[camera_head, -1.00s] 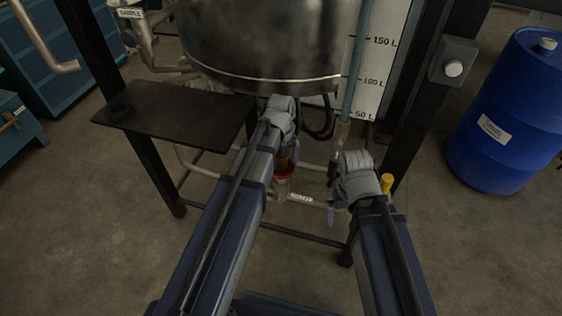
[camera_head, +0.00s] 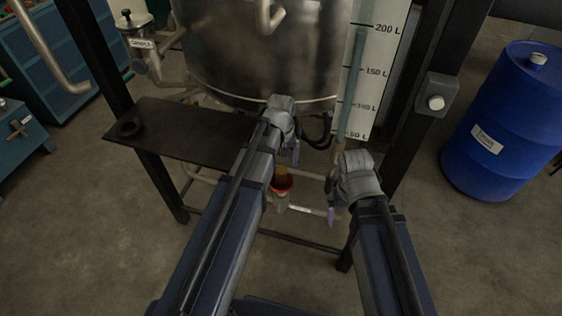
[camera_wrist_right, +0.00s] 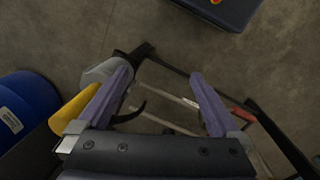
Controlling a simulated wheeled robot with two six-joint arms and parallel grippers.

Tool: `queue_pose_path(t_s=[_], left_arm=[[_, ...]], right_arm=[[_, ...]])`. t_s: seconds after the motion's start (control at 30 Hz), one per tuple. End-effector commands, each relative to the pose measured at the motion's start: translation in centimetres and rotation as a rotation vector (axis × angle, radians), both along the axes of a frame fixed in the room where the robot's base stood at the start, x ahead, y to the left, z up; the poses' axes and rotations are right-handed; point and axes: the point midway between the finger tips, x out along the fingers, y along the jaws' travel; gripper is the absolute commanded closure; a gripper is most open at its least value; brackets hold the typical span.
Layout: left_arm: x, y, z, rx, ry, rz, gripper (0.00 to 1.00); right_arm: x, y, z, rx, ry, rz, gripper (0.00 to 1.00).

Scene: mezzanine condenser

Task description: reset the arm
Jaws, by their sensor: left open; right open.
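My left gripper (camera_head: 293,150) is in front of the lower edge of the steel vessel. One purple finger shows beyond the wrist, and no held object is visible there. My right gripper (camera_head: 332,214) is lower and to the right, with one purple finger pointing down. In the right wrist view, both purple fingers of the right gripper (camera_wrist_right: 165,82) are spread wide with nothing between them. Both my arms reach forward from the bottom of the head view, and the forearms hide part of the frame behind them.
The steel vessel (camera_head: 258,60) hangs in a dark frame beside a litre scale (camera_head: 369,72). A dark shelf (camera_head: 190,130) is left. A red-and-amber fitting (camera_head: 282,181) sits below the vessel. A blue drum (camera_head: 505,125) stands right. A yellow handle (camera_wrist_right: 75,110) is close beside the right gripper's left finger.

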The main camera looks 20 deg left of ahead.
Motion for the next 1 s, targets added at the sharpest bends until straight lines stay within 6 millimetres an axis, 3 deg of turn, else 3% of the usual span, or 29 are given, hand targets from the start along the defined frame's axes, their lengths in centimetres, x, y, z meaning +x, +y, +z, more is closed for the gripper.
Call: queue_pose_path(t_s=[0.67,1.0], left_arm=[[0.0,0.0,-0.2,0.0,0.0,0.0,0.0],[0.0,0.0,-2.9,0.0,0.0,0.0,0.0]], right_arm=[[0.0,0.0,-0.2,0.0,0.0,0.0,0.0],[0.0,0.0,-2.9,0.0,0.0,0.0,0.0]])
